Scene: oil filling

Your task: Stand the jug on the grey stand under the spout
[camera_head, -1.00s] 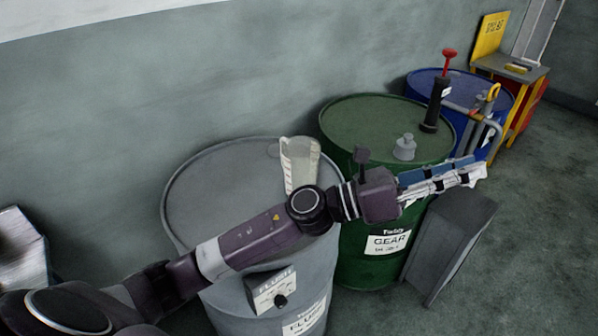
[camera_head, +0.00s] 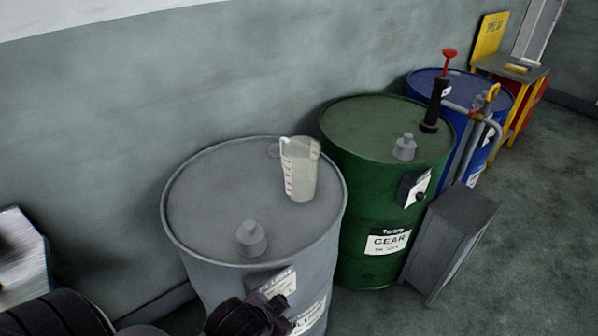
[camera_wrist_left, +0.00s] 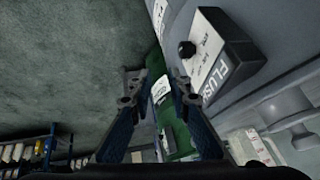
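The clear jug (camera_head: 300,172) with red marks stands upright on the lid of the grey drum (camera_head: 210,200); what looks like part of it shows at the bottom of the left wrist view (camera_wrist_left: 262,150). The grey stand (camera_head: 452,240) stands on the floor in front of the green drum. A grey pipe (camera_head: 466,152) hangs over the blue drum's side, behind the stand; I cannot tell where its spout ends. My left gripper (camera_head: 262,310) is low in front of the grey drum, partly cut off. Its fingers (camera_wrist_left: 155,88) are apart and empty. My right gripper is not in view.
The green drum (camera_head: 370,130) and blue drum (camera_head: 435,84) stand along the wall. Black-knobbed boxes sit on the grey drum (camera_wrist_left: 215,60) and green drum (camera_head: 413,188). A red-handled pump (camera_head: 438,100) rises nearby. Open floor (camera_head: 535,200) lies right of the stand.

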